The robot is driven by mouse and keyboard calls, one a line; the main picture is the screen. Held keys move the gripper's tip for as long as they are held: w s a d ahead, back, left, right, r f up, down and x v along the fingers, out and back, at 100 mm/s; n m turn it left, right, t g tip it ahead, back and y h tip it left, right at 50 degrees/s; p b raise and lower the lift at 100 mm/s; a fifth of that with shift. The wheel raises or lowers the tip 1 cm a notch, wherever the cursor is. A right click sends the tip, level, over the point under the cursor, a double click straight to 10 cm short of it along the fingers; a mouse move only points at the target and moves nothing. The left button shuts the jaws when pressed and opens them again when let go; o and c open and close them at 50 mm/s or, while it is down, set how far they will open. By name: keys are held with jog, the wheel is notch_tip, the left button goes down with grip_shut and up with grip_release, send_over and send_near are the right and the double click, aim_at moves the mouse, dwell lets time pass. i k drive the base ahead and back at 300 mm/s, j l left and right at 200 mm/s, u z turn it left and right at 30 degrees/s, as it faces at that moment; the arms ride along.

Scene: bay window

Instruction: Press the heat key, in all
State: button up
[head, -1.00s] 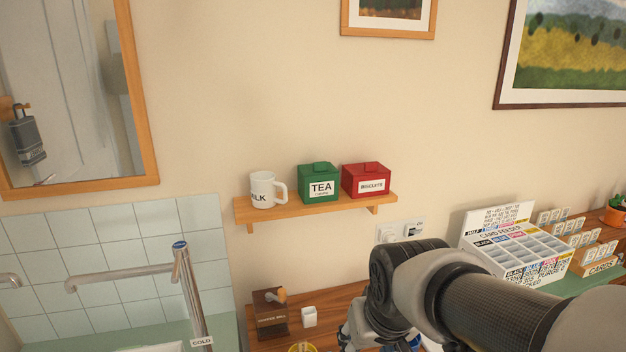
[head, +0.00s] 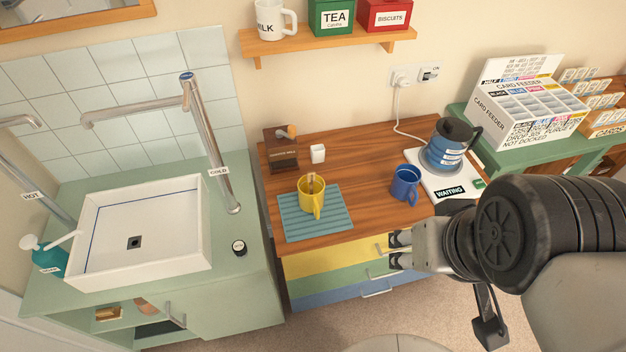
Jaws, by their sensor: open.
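A blue and black kettle (head: 444,147) stands on a white base (head: 428,172) at the back right of the wooden counter. A dark label reading WAITING (head: 450,191) is on the front of the base. A small green patch (head: 478,183) shows at the base's right front corner; I cannot read whether it is the heat key. My gripper (head: 396,250) is open and empty, pointing left. In the picture it lies below and left of the base, over the drawer fronts, apart from the kettle. My arm passes close below the base.
A blue mug (head: 405,184) stands left of the base. A yellow mug (head: 312,197) is on a teal mat (head: 290,222). A coffee mill (head: 281,150) and a small white cup (head: 318,154) stand behind. The card feeder (head: 530,105) is at right, the sink (head: 140,232) at left.

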aim_at(479, 184)
jog(key=z, duration=1)
